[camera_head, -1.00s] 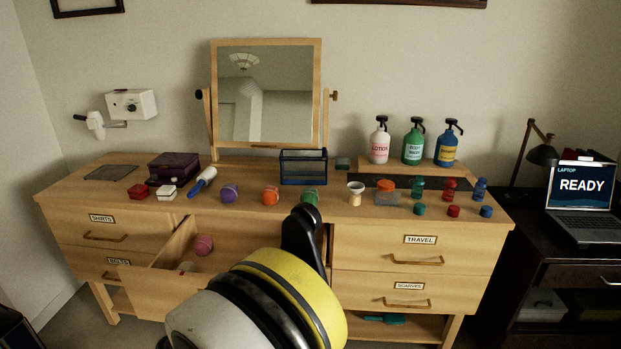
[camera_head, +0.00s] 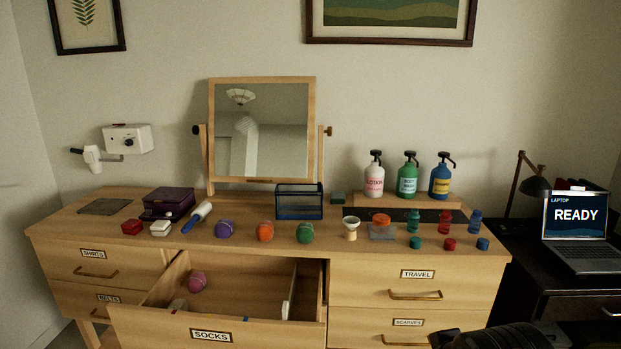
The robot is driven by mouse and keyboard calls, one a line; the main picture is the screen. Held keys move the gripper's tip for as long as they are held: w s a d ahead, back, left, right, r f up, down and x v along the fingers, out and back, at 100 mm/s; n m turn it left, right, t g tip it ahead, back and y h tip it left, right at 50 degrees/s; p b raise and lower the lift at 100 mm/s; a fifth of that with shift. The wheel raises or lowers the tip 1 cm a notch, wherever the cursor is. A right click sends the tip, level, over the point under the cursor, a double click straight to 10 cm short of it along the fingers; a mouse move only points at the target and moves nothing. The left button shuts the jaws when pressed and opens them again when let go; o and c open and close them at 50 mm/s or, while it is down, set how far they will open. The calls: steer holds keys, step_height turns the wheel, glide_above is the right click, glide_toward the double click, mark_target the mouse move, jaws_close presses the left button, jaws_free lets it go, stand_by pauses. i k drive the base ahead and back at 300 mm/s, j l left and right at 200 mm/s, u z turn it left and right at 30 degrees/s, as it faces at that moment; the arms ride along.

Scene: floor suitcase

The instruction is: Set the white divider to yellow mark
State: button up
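The drawer labelled SOCKS (camera_head: 265,332) is pulled open in the middle of the dresser. A white upright piece, which looks like the white divider (camera_head: 287,309), stands inside at the drawer's right side. Small coloured marks lie along the drawer's front top edge; a red one and a blue one (camera_head: 246,320) show, but I cannot clearly make out the yellow one. A pink ball (camera_head: 197,282) and a small whitish item (camera_head: 179,305) are in the drawer's left part. My gripper's fingers are not visible; only a dark part of my arm shows at the bottom right.
The dresser top (camera_head: 100,228) holds a mirror (camera_head: 262,130), a blue mesh bin (camera_head: 299,203), purple, orange and green balls, pump bottles and small jars. A dark desk with a laptop (camera_head: 577,217) stands right. Drawers on both sides are shut.

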mark_target(286, 305)
steer(key=u, duration=1.25)
steer(key=i+z, duration=0.4)
steer(key=i+j+z, duration=0.15)
steer(key=z, duration=0.25)
